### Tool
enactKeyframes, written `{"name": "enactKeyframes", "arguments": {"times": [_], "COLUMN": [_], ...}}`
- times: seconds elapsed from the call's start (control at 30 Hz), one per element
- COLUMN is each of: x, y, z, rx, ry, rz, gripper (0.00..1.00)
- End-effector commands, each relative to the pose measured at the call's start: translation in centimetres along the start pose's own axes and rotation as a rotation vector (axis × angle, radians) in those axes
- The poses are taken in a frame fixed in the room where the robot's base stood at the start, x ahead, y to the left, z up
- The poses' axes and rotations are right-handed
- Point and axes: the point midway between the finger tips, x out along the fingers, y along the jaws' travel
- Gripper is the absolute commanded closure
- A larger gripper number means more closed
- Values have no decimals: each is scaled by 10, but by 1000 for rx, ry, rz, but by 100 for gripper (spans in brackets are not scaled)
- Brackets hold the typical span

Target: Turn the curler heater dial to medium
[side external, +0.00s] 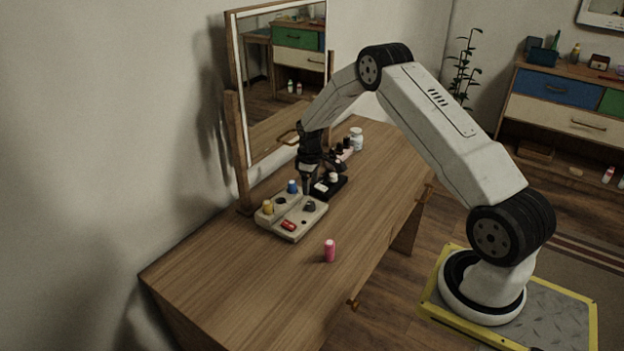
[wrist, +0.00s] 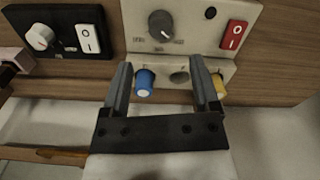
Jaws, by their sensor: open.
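The beige curler heater (side external: 287,226) lies on the wooden table and also shows in the wrist view (wrist: 200,15). Its dark grey round dial (side external: 309,206) is near the top middle of the wrist view (wrist: 162,26), with small markings around it; I cannot read its setting for certain. A red rocker switch (wrist: 234,34) sits to the dial's right. My gripper (wrist: 162,62) points down over the heater, open and empty. In the wrist view its fingertips lie below the dial, apart from it. A blue curler (wrist: 145,83) shows between the fingers, and a yellow curler (wrist: 219,84) is beside the right finger.
A black box (wrist: 62,38) with a white knob and white switch stands beside the heater. A pink curler (side external: 330,251) stands alone on the table (side external: 240,285). A mirror (side external: 285,80) rises behind; small bottles stand beyond my gripper. The table's near-left part is clear.

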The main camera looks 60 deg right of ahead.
Motion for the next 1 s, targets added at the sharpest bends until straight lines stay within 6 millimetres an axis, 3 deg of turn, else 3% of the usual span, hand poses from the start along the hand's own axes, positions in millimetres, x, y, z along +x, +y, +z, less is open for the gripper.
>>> {"name": "enactKeyframes", "arguments": {"times": [0.6, 1.0], "x": [63, 72], "y": [0, 0], "z": [0, 0], "rx": [0, 0], "ry": [1, 1], "rz": [1, 1], "gripper": [22, 22]}}
